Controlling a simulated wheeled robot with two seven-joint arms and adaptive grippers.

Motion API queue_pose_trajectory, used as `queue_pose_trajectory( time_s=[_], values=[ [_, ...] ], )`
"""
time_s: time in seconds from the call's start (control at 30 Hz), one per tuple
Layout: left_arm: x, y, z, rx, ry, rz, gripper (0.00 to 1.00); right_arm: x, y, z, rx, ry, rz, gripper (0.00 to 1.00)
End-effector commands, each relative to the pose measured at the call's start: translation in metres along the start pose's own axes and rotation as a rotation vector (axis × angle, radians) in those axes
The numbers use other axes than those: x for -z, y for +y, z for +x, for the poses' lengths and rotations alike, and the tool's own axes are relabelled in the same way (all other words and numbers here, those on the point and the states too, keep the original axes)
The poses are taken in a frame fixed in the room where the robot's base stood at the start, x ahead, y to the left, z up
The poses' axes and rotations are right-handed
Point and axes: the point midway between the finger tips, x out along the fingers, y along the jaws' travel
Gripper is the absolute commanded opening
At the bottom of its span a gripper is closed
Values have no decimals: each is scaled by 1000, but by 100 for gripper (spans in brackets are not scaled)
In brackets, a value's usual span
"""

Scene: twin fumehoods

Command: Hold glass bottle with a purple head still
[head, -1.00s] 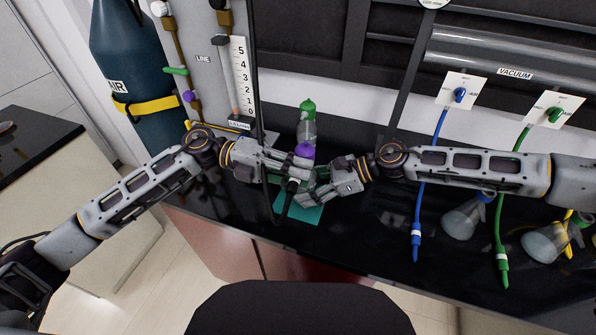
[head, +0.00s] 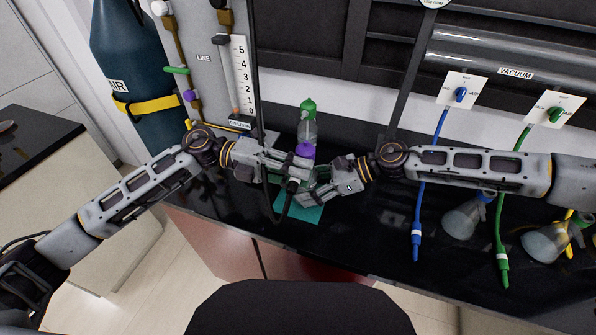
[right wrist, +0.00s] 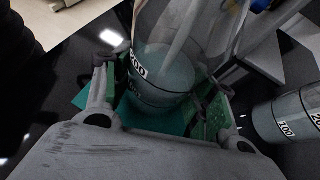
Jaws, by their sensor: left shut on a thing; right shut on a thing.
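The glass bottle with a purple head (head: 304,150) stands over a teal mat (head: 300,213) on the black bench. Its head shows between my two grippers, which hide most of its body in the head view. My right gripper (head: 312,191) is shut on the bottle's body from the right.
A green-headed bottle (head: 307,122) stands just behind. A flowmeter (head: 241,75) and a blue-green AIR cylinder (head: 128,65) are at the back left. Blue (head: 417,215) and green (head: 501,220) hoses hang at right, near flasks (head: 464,218). The bench front right of the mat is clear.

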Motion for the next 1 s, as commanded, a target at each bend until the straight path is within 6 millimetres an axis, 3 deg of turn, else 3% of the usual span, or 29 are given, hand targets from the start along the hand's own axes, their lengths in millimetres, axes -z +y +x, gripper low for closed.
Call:
queue_pose_trajectory(
  time_s=[1.0],
  values=[
    [-6, 0, 0, 0, 0, 0, 2, 0, 0, 0, 1, 0, 0, 43]
  ],
)
